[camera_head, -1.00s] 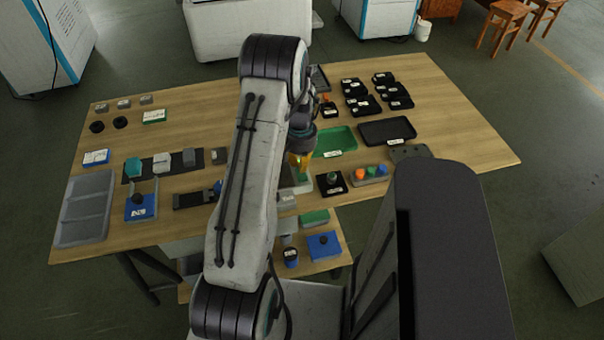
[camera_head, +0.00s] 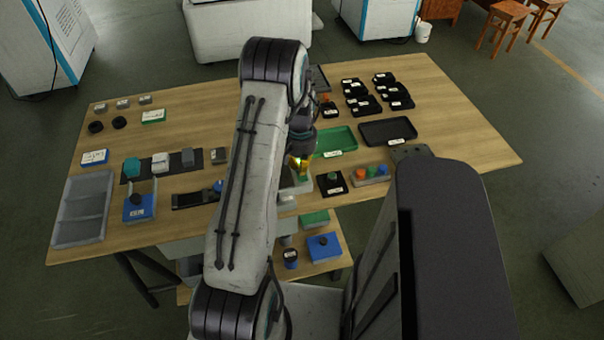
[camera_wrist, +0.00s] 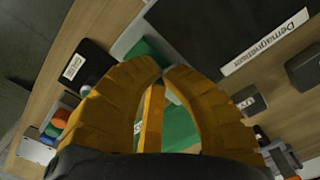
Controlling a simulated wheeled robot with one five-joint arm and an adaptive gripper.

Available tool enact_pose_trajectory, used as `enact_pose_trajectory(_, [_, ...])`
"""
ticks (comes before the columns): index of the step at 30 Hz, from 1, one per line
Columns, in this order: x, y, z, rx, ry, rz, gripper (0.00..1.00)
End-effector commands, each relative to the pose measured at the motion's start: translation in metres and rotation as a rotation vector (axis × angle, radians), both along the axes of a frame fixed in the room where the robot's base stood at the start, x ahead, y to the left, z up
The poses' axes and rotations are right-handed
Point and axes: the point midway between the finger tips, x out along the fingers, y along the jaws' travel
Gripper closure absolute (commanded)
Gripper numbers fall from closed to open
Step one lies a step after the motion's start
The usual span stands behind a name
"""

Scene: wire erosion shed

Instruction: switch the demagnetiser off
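The demagnetiser (camera_wrist: 215,30) shows at the top of the wrist view as a dark plate in a pale grey surround, with a white label reading "Demagnetiser". Green surfaces (camera_wrist: 182,128) show beside it and below my fingers. My gripper (camera_wrist: 165,72) has yellow-orange fingers with their tips drawn nearly together, and no held object shows between them. In the head view my gripper (camera_head: 302,165) is low over the pale unit near the table's front edge. My arm hides much of that unit. I cannot make out the switch or its position.
A black tray with a knob (camera_head: 332,183) and a grey holder with coloured caps (camera_head: 371,174) stand just right of my gripper. A green tray (camera_head: 337,140) lies behind it. Small grey and dark blocks (camera_wrist: 248,100) lie close by. The wooden table (camera_head: 455,120) is clear at right.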

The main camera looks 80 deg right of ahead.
Motion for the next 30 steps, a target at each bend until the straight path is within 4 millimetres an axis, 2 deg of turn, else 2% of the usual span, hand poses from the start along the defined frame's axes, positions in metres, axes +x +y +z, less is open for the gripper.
enact_pose_trajectory(9, [0.0,0.001,-0.006,0.003,0.0,0.0,1.0])
enact_pose_trajectory(16, [0.0,0.001,-0.003,0.004,-0.001,0.0,1.0])
enact_pose_trajectory(30, [0.0,0.0,0.028,0.001,0.0,0.0,1.0])
